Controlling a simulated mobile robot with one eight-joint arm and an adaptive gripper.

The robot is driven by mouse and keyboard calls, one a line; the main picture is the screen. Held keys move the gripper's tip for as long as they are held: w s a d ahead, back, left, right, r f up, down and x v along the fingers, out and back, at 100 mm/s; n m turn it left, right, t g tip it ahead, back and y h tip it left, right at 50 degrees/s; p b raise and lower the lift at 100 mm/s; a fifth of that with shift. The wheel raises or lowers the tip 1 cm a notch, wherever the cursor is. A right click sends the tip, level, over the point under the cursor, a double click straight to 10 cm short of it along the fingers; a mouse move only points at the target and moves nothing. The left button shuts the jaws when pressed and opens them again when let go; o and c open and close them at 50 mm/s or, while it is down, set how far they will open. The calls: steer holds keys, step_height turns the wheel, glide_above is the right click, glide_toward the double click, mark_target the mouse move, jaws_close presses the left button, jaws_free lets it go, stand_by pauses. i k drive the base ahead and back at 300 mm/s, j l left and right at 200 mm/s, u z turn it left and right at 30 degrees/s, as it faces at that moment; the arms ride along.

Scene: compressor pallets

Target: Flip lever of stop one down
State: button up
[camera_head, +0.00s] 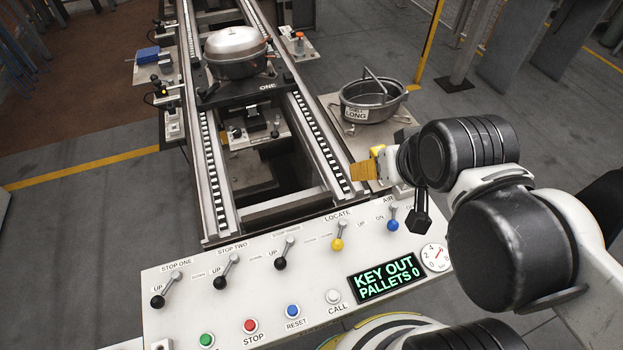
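The stop one lever (168,289) is at the left end of the white control panel (240,290). It has a silver stem and a black knob, and it leans toward the lower left, with its knob just below the UP mark.
The stop two lever (226,272), stop three lever (285,253) and yellow-knobbed locate lever (338,240) stand in a row. Green, red and blue buttons (292,311) lie in front. The display (386,277) reads KEY OUT PALLETS 0. A conveyor (318,140) carrying a domed pot (235,50) lies behind.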

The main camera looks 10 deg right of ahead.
mark_target(157, 302)
steer(key=u, duration=2)
